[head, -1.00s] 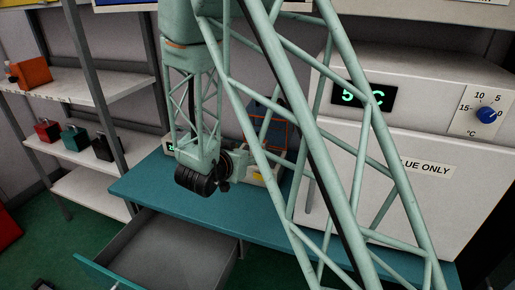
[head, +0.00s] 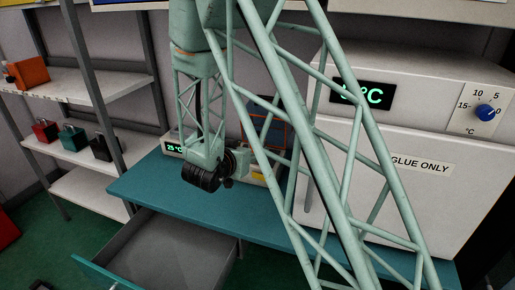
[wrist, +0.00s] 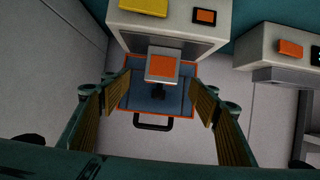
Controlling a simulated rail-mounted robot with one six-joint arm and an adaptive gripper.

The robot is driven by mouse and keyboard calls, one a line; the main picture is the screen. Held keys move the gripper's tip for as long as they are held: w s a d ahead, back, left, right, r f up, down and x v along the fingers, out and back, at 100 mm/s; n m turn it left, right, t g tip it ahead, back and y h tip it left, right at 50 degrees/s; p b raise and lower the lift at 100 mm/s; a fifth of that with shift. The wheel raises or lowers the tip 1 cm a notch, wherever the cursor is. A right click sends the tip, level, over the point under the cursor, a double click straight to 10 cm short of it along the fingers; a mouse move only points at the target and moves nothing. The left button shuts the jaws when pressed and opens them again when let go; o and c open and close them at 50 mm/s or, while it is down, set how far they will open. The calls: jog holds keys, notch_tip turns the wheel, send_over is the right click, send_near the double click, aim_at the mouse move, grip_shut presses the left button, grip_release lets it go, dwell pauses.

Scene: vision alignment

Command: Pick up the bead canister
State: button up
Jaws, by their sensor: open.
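My gripper (wrist: 160,98) is open, with one ribbed finger pad on each side in the wrist view. Between and beyond the fingers is a small pale block with an orange square face (wrist: 162,66), with a dark stub below it. It seems to be at a white device (wrist: 185,30) with a yellow patch and an orange button. Behind it is a blue panel with an orange rim (wrist: 140,96) and a black handle. I cannot tell for sure which thing is the bead canister.
A teal bench (head: 170,193) carries the devices, with an open grey drawer (head: 170,250) below its front. A large white cabinet (head: 400,200) stands right. Shelves (head: 90,92) at left hold orange, red, teal and black boxes. A second device (wrist: 275,50) is at right in the wrist view.

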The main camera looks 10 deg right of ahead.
jog(key=shift+x, duration=2.45)
jog(key=shift+b+x, duration=0.7)
jog(key=shift+x, duration=1.85)
jog(key=shift+w+a, duration=0.1)
jog(key=shift+a, duration=0.05)
jog(key=shift+c, duration=0.4)
jog(key=c, duration=1)
jog(key=shift+r+p, duration=0.5)
jog(key=shift+r, duration=1.35)
jog(key=s, duration=0.5)
jog(key=s+r, duration=0.1)
jog(key=s, duration=0.4)
jog(key=s+d, duration=0.1)
jog(key=s, duration=0.5)
jog(key=shift+r+p, duration=0.15)
jog(key=shift+p, duration=0.2)
